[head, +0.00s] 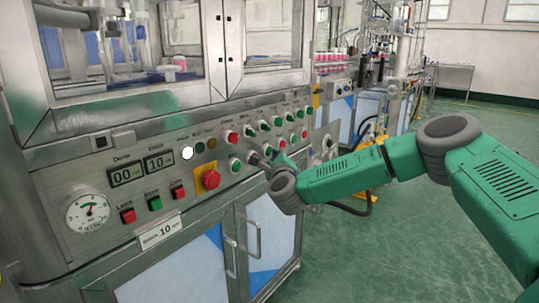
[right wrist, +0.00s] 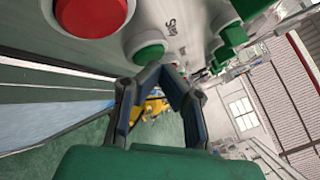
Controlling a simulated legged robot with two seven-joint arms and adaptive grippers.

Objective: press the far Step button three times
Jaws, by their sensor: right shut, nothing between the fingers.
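My right gripper (head: 256,158) reaches in from the right to the lower row of the steel control panel. Its fingers are shut and empty. In the right wrist view the fingertips (right wrist: 165,68) are at the lower edge of a green button (right wrist: 148,48) with a white rim. I cannot tell whether they touch it. In the head view another green button (head: 235,164) is left of the fingertips. My left gripper is not in view.
A red button (right wrist: 95,12) is beside the green one in the wrist view. A red emergency stop (head: 210,179) on yellow, a gauge (head: 88,212), displays (head: 126,174) and rows of red and green knobs (head: 249,131) share the panel. Cabinet handles (head: 256,238) stick out below.

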